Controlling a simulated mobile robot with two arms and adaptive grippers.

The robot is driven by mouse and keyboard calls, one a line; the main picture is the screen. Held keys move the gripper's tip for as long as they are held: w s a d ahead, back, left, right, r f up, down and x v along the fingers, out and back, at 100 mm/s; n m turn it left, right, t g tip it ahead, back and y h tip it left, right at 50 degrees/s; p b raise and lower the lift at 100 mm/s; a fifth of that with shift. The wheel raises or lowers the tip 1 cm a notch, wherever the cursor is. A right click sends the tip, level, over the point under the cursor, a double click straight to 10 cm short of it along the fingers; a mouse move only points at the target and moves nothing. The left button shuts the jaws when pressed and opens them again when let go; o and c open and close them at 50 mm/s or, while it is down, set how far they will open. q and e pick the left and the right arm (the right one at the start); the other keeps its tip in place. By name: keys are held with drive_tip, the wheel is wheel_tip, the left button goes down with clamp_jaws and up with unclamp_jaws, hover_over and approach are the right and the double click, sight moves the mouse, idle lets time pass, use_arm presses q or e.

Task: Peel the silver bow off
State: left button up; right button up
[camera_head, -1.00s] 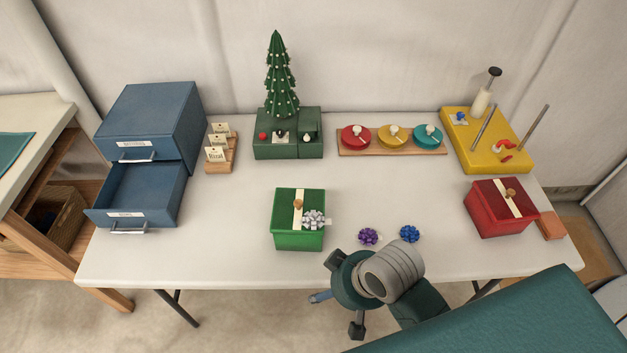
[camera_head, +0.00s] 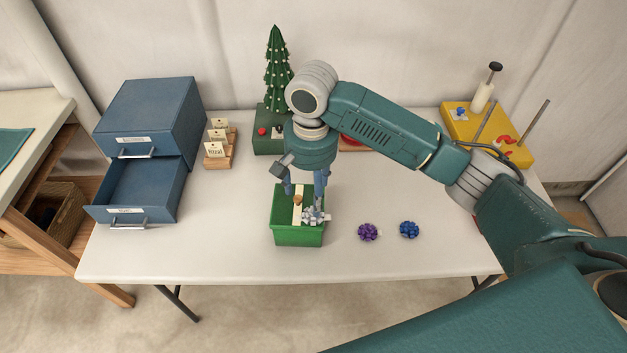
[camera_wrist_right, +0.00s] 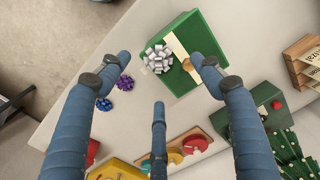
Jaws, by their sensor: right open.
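The silver bow (camera_head: 313,215) sits on the lid of the green gift box (camera_head: 298,236), at the right of the cream ribbon with its wooden knob. The bow (camera_wrist_right: 157,59) and green box (camera_wrist_right: 200,30) also show clearly in the right wrist view. My right gripper (camera_head: 306,190) is over the back part of the box, pointing down, with its fingers spread. In the right wrist view the open fingers (camera_wrist_right: 160,72) frame the box and hold nothing; whether they touch the lid cannot be told. My left gripper is not in view.
A purple bow (camera_head: 368,232) and a blue bow (camera_head: 409,230) lie on the white table (camera_head: 220,255) right of the box. Behind stand a small tree (camera_head: 277,70), a card holder (camera_head: 220,150) and a blue drawer unit (camera_head: 150,120) with its lower drawer open. The front left is clear.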

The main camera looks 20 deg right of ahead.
drive_tip(key=shift+m, duration=0.4)
drive_tip(key=f, duration=0.3)
drive_tip(key=f+p, duration=0.1)
drive_tip(key=f, duration=0.2)
drive_tip(key=d+f+p, duration=0.1)
drive_tip(key=f, duration=0.2)
drive_tip(key=shift+w+f, duration=0.25)
drive_tip(key=shift+w, duration=0.1)
drive_tip(key=shift+c, duration=0.5)
drive_tip(key=c, duration=1.1)
drive_tip(key=shift+r+p, duration=0.4)
drive_tip(key=shift+p, duration=0.45)
idle(2.8)
drive_tip(key=shift+r, duration=0.15)
